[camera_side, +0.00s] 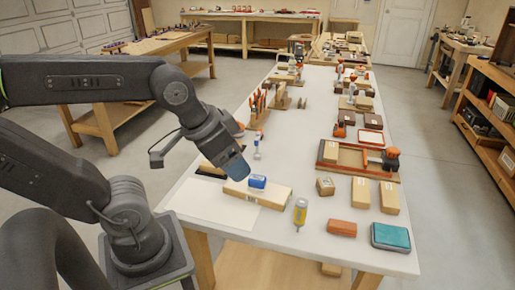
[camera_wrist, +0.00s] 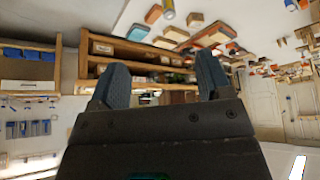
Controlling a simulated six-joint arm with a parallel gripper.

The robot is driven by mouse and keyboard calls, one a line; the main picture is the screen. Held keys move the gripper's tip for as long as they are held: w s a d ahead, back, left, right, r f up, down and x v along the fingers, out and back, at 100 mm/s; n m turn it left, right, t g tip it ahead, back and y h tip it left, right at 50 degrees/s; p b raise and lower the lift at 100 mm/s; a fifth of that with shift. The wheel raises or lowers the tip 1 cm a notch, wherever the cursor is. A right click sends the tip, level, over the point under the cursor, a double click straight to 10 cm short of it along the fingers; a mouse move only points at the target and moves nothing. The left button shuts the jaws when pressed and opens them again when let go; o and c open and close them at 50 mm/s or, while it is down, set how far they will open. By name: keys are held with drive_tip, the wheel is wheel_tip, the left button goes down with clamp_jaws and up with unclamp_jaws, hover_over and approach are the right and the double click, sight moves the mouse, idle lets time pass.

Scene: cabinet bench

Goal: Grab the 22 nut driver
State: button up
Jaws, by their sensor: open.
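I cannot pick out a 22 nut driver for sure; no size marking is readable. Several red- and orange-handled hand tools (camera_side: 257,101) stand upright in a wooden holder on the white bench. A slim upright tool (camera_side: 257,147) with a bluish part stands nearer, just right of my gripper. My gripper (camera_side: 236,167) is above the near left part of the bench, its blue fingers pointing down and right. In the wrist view my gripper (camera_wrist: 162,75) shows two fingers spread apart with nothing between them.
A wooden block (camera_side: 270,194) with a blue item (camera_side: 257,181) on it lies below my gripper. A yellow bottle-like item (camera_side: 300,212), an orange block (camera_side: 342,228) and a teal box (camera_side: 391,237) are along the near edge. Bare white bench top (camera_side: 300,140) lies in the middle.

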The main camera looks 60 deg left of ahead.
drive_tip(key=c, duration=0.4)
drive_tip(key=w+a+f+n+t, duration=0.1)
drive_tip(key=w+a, duration=0.1)
drive_tip(key=w, duration=0.4)
drive_tip(key=w+a+f+n+t, duration=0.1)
drive_tip(key=w+a+f, duration=0.1)
drive_tip(key=w, duration=0.4)
drive_tip(key=n+y, duration=0.9)
drive_tip(key=y, duration=0.2)
approach(257, 137)
drive_tip(key=x, duration=0.6)
drive_tip(key=shift+w+d+f, duration=0.1)
drive_tip(key=shift+f, duration=0.1)
drive_tip(key=shift+x, duration=2.75)
